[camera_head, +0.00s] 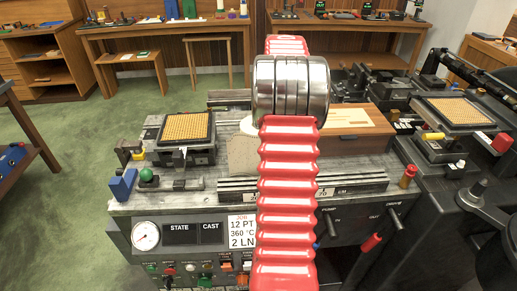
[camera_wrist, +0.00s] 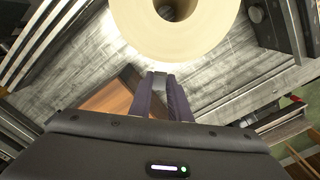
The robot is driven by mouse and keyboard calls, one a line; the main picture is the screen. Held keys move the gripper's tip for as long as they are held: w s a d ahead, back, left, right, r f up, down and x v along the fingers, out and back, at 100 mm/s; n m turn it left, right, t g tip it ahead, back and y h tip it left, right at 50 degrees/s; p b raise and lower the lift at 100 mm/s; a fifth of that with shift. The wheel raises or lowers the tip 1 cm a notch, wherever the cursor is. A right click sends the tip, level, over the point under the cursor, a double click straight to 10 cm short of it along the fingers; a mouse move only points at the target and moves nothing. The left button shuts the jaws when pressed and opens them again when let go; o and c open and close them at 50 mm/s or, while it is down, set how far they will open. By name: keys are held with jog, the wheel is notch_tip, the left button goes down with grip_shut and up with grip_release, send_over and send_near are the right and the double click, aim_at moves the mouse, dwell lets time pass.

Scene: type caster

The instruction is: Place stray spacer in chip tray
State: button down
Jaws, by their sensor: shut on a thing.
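In the wrist view, my gripper (camera_wrist: 160,78) has its two dark fingers close together on a small grey piece (camera_wrist: 160,84), which I take to be the spacer. Only a little of this piece shows between the fingertips. It is held over the grey worktop, below a large cream roll in the picture. In the head view, my red arm hides the gripper and the piece. I cannot make out the chip tray for certain. A brown wooden box (camera_head: 345,118) stands right of my arm, and brown wood (camera_wrist: 112,98) shows left of the fingers in the wrist view.
The cream roll (camera_wrist: 207,42) is close to the fingertips in the wrist view. On the machine, a framed yellow grid (camera_head: 186,127) stands left and another (camera_head: 456,111) right. A green-knobbed part and a blue block (camera_head: 123,184) are at the left edge. A dark rail (camera_head: 235,190) runs along the front.

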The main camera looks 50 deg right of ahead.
jog(key=shift+s+d+f, duration=0.15)
jog(key=shift+s+d, duration=0.2)
jog(key=shift+s, duration=0.15)
jog(key=shift+f, duration=2.35)
jog(key=shift+f, duration=0.1)
jog(key=shift+f, duration=2.4)
jog(key=c, duration=1.7)
grip_release()
jog(key=shift+f, duration=0.1)
jog(key=shift+o, duration=0.2)
